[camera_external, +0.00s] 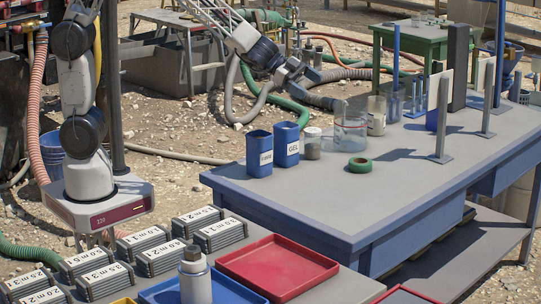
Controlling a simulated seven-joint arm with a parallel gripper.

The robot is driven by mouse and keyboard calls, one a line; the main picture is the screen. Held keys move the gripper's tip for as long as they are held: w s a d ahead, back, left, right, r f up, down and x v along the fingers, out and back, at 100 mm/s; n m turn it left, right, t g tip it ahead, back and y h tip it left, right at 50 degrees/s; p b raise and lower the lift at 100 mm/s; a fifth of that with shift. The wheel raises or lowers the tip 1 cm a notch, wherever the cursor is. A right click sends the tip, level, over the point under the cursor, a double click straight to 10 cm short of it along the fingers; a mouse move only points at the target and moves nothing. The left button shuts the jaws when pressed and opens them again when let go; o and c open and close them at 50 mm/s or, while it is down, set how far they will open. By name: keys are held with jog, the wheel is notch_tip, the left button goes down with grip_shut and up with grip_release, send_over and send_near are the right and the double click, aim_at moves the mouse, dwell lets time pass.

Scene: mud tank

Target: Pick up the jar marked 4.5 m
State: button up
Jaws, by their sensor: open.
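A small jar (312,143) with a white lid and grey-brown contents stands upright on the blue-edged bench. I cannot read any 4.5 m marking on it. It stands just right of the blue GEL container (286,144). My gripper (308,84) is open and empty, angled down to the right. In the picture it is above the jar and clearly apart from it. Another pale bottle (195,279) with a dark cap stands in front on the lower table; no mark is readable on it.
A second blue container (259,154) stands left of GEL. A green tape roll (360,165) and a clear glass vessel (350,133) are right of the jar. Metre-marked grey boxes (220,235) and a red tray (278,267) fill the lower table. The bench front is clear.

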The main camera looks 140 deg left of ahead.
jog(key=s+a+f+t+h, duration=0.1)
jog(key=s+a+f, duration=0.1)
jog(key=a+f, duration=0.35)
jog(key=h, duration=0.3)
send_near(311, 129)
jog(key=x, duration=0.3)
jog(key=shift+w+d+f+t, duration=0.1)
jog(key=shift+d+f+t, duration=0.1)
jog(key=shift+f+t, duration=0.1)
jog(key=shift+w, duration=0.1)
jog(key=shift+x, duration=1.25)
jog(key=shift+x, duration=2.6)
